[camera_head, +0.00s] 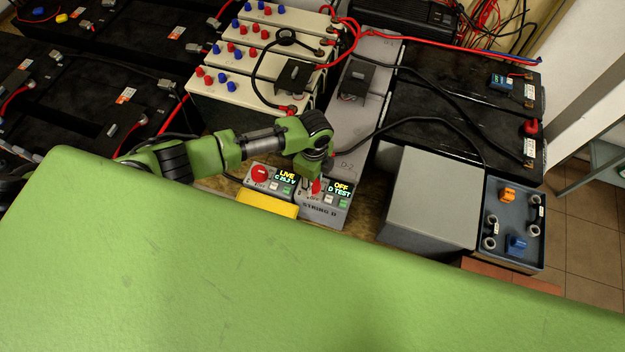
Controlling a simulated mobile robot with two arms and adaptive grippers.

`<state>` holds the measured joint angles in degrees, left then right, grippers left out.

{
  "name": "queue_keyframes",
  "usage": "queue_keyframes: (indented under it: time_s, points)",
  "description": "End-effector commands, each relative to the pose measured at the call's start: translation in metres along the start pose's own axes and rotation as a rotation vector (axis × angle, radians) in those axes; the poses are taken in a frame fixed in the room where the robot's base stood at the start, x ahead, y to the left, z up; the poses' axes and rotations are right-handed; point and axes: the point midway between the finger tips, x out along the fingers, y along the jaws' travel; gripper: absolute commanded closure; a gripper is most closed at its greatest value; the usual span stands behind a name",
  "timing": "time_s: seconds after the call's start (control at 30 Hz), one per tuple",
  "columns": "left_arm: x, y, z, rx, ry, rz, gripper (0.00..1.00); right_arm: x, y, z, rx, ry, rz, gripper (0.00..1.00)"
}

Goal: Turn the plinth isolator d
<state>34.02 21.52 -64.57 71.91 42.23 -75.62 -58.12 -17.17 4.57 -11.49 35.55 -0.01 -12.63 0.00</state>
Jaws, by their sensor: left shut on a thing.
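The plinth isolator D is a grey box marked STRING D (322,210), in the middle of the head view. Its display reads OFF, D, TEST, and its red handle (316,188) shows just below my gripper. My left gripper (317,178) reaches down over this box from the left and is shut on the red handle. The fingers and the top of the handle are partly hidden by the wrist. My right gripper is not in view.
Close on the left stands a similar unit (259,174) with a red knob, its display reading LIVE C 25.2 V, and a yellow part (267,204) in front. A grey box (430,200) stands on the right. Batteries and loose cables (420,122) lie behind.

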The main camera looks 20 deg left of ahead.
Motion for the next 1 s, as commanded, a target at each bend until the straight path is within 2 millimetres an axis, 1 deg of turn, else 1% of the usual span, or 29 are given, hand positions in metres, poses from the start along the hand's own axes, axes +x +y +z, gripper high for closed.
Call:
queue_keyframes:
  time_s: [0.47, 0.5, 0.57, 0.87, 1.0]
  points:
    - [0.0005, 0.0006, -0.0014, 0.017, 0.002, 0.001, 0.89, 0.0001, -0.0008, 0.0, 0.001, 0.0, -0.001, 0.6]
    - [0.0004, 0.0006, -0.0014, 0.017, 0.002, 0.001, 0.66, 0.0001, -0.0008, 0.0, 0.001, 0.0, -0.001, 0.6]
    - [0.0004, 0.0006, -0.0014, 0.017, 0.002, 0.001, 0.51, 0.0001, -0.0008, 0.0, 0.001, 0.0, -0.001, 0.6]
    - [0.0, 0.0003, -0.0006, 0.015, 0.001, 0.0, 0.51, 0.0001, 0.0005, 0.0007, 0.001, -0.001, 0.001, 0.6]
    - [-0.0064, -0.0006, -0.0004, 0.015, 0.001, -0.002, 0.51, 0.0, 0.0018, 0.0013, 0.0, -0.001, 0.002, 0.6]
